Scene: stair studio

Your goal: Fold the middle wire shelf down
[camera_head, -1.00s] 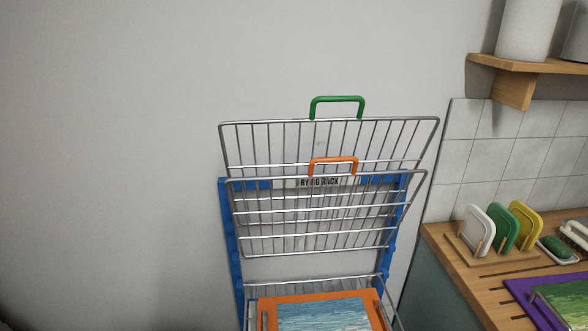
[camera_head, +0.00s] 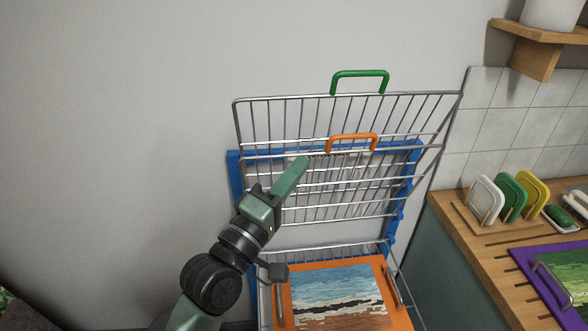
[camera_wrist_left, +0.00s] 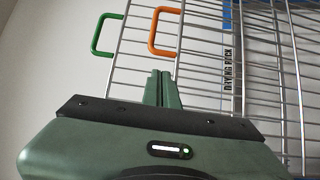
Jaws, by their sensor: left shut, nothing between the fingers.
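The drying rack has a blue frame (camera_head: 236,172) against the wall. Its middle wire shelf (camera_head: 345,213), with an orange handle (camera_head: 353,136), is tilted up. The top wire shelf (camera_head: 270,120), with a green handle (camera_head: 361,75), is also up, behind and above it. My left gripper (camera_head: 303,163) is shut and empty, in front of the middle shelf, below and left of the orange handle. In the left wrist view its fingertips (camera_wrist_left: 161,75) point toward the orange handle (camera_wrist_left: 157,33); I cannot tell whether they touch the wires. My right gripper is not in view.
The lower shelf (camera_head: 325,248) lies folded out, bearing an orange tray (camera_head: 318,263) with a seascape picture. To the right, a wooden counter (camera_head: 470,232) holds upright boards (camera_head: 512,195) and a purple tray (camera_head: 535,275). Left of the rack is bare wall.

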